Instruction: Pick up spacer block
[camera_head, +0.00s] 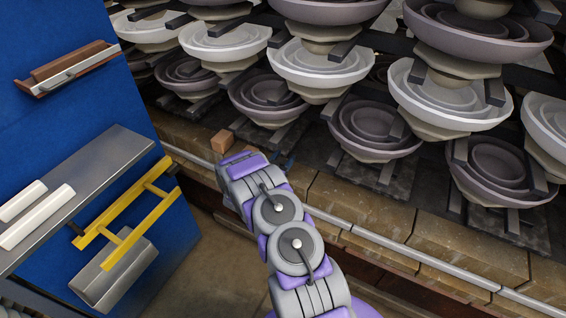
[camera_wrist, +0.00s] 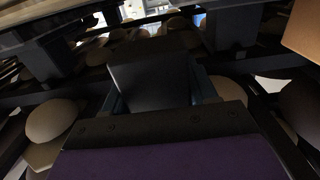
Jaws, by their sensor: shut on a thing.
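A dark, flat-faced block, which I take to be the spacer block (camera_wrist: 150,78), sits between the two bluish fingers of my gripper (camera_wrist: 160,95) in the wrist view. My gripper is shut on it. In the head view my gripper (camera_head: 283,161) is at the far end of my purple and grey arm, low beside the insulator stacks. The held block cannot be made out clearly there, as the arm covers much of it. Similar dark blocks sit between the stacked insulators (camera_head: 323,69).
A small brown block (camera_head: 222,141) lies on the ledge just left of my gripper. A metal rail (camera_head: 380,242) and brick edge (camera_head: 440,240) run below the stacks. A blue panel with a grey shelf (camera_head: 105,165) and yellow frame (camera_head: 130,222) stands at left.

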